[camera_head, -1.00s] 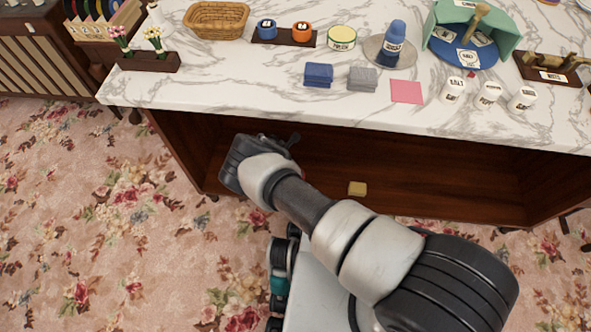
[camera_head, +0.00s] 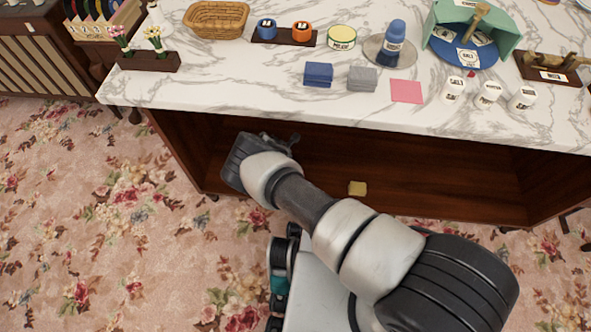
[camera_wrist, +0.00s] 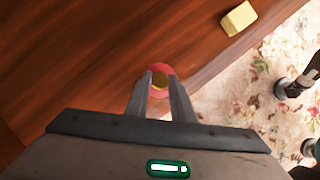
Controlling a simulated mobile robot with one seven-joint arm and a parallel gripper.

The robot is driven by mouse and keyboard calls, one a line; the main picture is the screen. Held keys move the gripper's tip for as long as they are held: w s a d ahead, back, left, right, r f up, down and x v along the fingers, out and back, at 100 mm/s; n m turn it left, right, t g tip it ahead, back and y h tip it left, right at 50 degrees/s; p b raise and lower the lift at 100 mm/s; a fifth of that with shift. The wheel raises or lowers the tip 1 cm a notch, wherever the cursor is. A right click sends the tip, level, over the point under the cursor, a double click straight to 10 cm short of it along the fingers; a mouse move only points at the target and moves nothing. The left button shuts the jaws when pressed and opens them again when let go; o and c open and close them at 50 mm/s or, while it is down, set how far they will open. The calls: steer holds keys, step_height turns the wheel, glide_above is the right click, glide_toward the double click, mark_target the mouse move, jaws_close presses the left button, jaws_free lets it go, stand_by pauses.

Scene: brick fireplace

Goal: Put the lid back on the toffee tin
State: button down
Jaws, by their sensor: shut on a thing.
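My gripper (camera_wrist: 160,82) is shut on the brown-gold knob of a round red piece, apparently the lid (camera_wrist: 161,69), whose rim shows just beyond the fingertips. The lid is over or on the brown wooden lower shelf, close to its front edge; whether it touches the wood I cannot tell. In the head view my gripper (camera_head: 291,140) is low at the left part of the cabinet's opening, below the marble top, and the lid is hidden there. A round tin (camera_head: 342,38) with a yellow top and green rim stands on the marble top; its label is too small to be sure of.
A yellow block (camera_head: 357,188) lies on the lower shelf (camera_head: 430,190). The marble top (camera_head: 220,84) overhangs my gripper. Flowered carpet lies in front.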

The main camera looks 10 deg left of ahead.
stand_by(0.3)
steer(key=c, duration=1)
jaws_free()
steer(key=shift+r, duration=0.1)
